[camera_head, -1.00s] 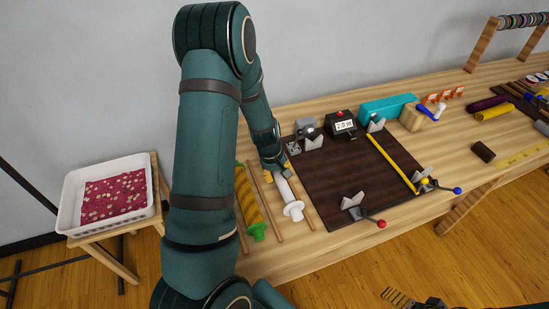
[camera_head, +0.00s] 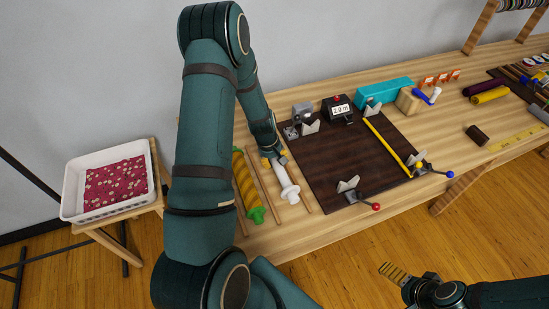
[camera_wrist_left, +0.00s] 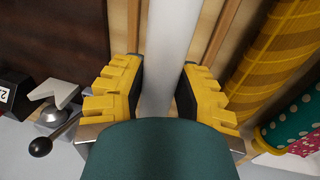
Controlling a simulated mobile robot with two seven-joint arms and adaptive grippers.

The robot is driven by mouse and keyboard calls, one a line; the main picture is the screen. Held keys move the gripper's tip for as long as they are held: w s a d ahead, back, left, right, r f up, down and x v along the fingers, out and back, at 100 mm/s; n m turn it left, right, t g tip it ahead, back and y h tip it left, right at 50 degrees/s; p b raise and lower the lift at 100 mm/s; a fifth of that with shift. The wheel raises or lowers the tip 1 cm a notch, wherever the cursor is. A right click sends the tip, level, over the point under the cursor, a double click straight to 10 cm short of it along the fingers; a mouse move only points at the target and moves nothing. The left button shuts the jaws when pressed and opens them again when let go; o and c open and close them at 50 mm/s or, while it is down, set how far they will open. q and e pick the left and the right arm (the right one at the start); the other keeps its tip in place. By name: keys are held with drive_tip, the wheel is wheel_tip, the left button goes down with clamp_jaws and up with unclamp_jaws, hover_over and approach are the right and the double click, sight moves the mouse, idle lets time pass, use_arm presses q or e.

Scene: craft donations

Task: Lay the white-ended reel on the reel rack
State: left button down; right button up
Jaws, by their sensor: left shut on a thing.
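The white-ended reel (camera_head: 287,184) is a pale tube with a white knobbed end, lying lengthwise over the reel rack at the table's left. My left gripper (camera_head: 274,160) is shut on its far part. In the left wrist view the pale tube (camera_wrist_left: 168,60) runs between the yellow fingers (camera_wrist_left: 160,92). The rack shows as thin wooden rails (camera_head: 264,177), with the reel between two of them; I cannot tell whether it touches them. Beside it lies a green-ended reel with yellow patterned cloth (camera_head: 246,183). My right gripper (camera_head: 412,277) is at the bottom right, its jaw state unclear.
A dark cutting board (camera_head: 345,160) with clamps lies right of the rack, with a yellow strip (camera_head: 387,145) across it. A black display box (camera_head: 338,109) and a teal box (camera_head: 384,95) stand behind. A white tray (camera_head: 72,201) stands on a stool at left.

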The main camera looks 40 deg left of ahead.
use_arm(q)
drive_tip(key=shift+f+b, duration=0.85)
drive_tip(key=shift+f, duration=0.7)
drive_tip(key=shift+f+b, duration=0.9)
drive_tip(key=shift+f, duration=0.15)
drive_tip(key=c, duration=0.7)
unclamp_jaws()
drive_tip(key=shift+o, duration=0.2)
wheel_tip(320, 180, up, 12)
drive_tip(key=s+a, duration=0.1)
drive_tip(key=s, duration=0.1)
drive_tip(key=shift+s+f, duration=0.1)
